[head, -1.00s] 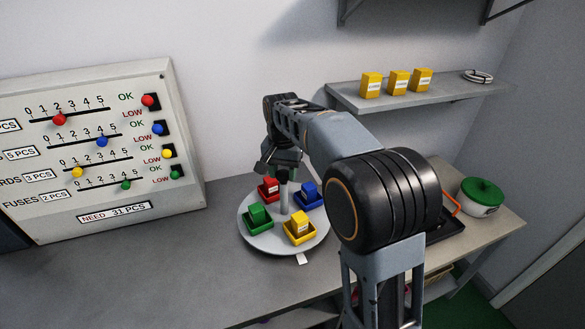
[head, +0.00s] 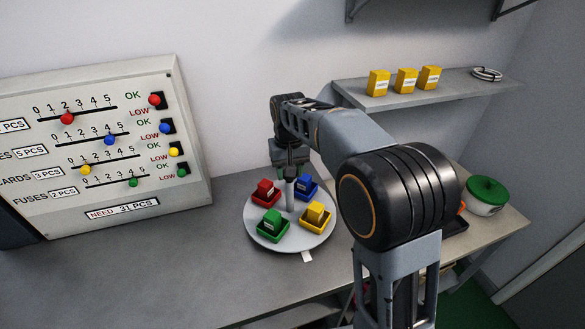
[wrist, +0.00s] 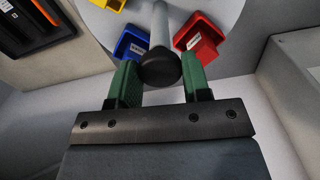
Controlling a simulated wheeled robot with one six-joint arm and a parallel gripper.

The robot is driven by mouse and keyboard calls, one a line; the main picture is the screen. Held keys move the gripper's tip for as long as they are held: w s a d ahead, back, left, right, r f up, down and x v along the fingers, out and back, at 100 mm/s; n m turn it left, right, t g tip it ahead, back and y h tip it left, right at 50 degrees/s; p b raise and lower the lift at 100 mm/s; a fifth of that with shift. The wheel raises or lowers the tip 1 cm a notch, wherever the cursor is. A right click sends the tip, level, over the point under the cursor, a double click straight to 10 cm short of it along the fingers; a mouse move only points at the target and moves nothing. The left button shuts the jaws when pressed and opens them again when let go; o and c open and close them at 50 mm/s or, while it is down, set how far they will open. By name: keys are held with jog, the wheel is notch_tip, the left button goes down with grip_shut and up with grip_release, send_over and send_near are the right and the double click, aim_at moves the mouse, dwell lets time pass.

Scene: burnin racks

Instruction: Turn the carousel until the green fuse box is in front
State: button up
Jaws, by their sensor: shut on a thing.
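The round grey carousel (head: 291,238) stands on the bench with a central post (head: 291,196). Its green fuse box (head: 271,222) is at the front left, left of the white tab (head: 306,256) at the front rim. The yellow box (head: 316,212) is at the front right, the red box (head: 265,190) at the back left, the blue box (head: 305,186) at the back right. My gripper (head: 290,172) is over the post. In the wrist view, the green fingers of my gripper (wrist: 160,74) are shut on the post's black knob (wrist: 160,70). Red and blue trays show beyond.
A panel with sliders (head: 105,150) stands at the left. A shelf (head: 430,92) with yellow boxes (head: 406,80) hangs at the back right. A white pot with a green lid (head: 487,192) stands at the right. The bench left of the carousel is clear.

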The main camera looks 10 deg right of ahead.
jog(key=shift+r+n+p, duration=0.1)
jog(key=shift+n+p, duration=0.45)
jog(key=shift+n, duration=1.95)
jog(key=shift+n+p, duration=0.4)
jog(key=shift+n, duration=1.7)
jog(key=shift+w+n, duration=0.1)
jog(key=shift+n, duration=0.4)
jog(key=o, duration=1.3)
notch_tip(320, 180, up, 14)
